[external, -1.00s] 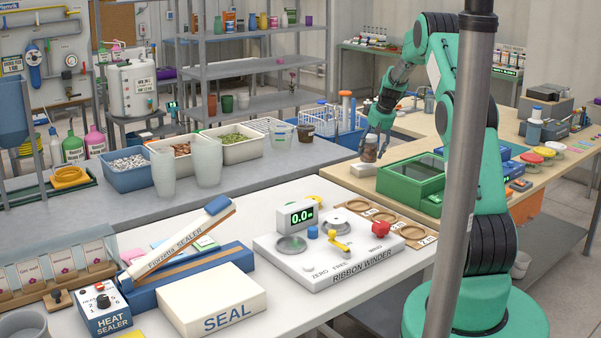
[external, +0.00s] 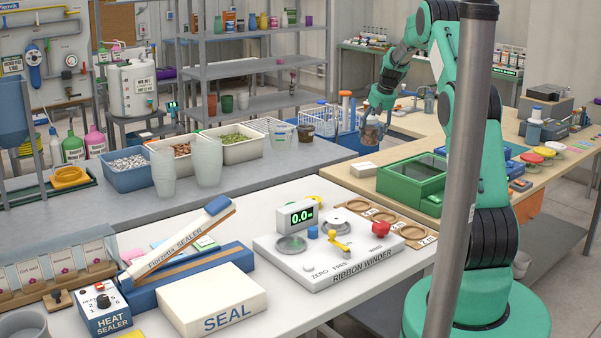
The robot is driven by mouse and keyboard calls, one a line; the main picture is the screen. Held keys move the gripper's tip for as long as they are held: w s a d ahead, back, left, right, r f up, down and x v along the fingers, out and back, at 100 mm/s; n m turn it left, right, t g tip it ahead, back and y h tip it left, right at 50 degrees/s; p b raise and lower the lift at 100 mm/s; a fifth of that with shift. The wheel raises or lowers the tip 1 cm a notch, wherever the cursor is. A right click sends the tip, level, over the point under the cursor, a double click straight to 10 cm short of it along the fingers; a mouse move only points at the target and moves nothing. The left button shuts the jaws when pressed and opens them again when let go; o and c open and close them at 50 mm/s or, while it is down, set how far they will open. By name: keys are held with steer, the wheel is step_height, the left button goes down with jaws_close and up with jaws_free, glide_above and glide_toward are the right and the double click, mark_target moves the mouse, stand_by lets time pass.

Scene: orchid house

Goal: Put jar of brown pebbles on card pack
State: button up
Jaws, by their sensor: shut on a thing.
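My gripper (external: 375,120) is shut on the jar of brown pebbles (external: 371,133), a small clear jar with brown contents. It holds the jar roughly upright, and the jar appears raised above the wooden bench, near its left end. A small flat white block (external: 363,169) lies on the bench nearer the camera, below the jar in the picture. It may be the card pack, but no print on it is readable. The fingers are too small to see in detail.
A green tray box (external: 412,178) with a dark top stands right of the white block. A blue crate with a white rack (external: 318,128) is behind and left of the jar. Blue boxes and coloured discs (external: 530,158) lie farther right on the bench.

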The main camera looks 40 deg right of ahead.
steer(key=shift+w+r+p, duration=0.1)
steer(key=shift+p, duration=0.25)
steer(key=m+p, duration=0.1)
steer(key=p, duration=0.1)
steer(key=w+m+h+p, duration=0.1)
steer(key=p, duration=0.1)
steer(key=shift+d+r+m+g, duration=0.1)
steer(key=shift+r+m+g, duration=0.2)
steer(key=shift+m, duration=0.1)
steer(key=w+m+p, duration=0.1)
steer(key=m+p, duration=0.1)
steer(key=p, duration=0.1)
steer(key=shift+w+f+h, duration=0.1)
steer(key=shift+f+h, duration=0.05)
steer(key=shift+h, duration=0.25)
steer(key=shift+f, duration=0.1)
glide_above(366, 166)
steer(key=shift+w+f, duration=0.15)
steer(key=shift+f, duration=2.9)
steer(key=shift+f, duration=0.15)
steer(key=shift+f+b, duration=0.4)
steer(key=shift+f, duration=1.4)
steer(key=shift+f, duration=0.1)
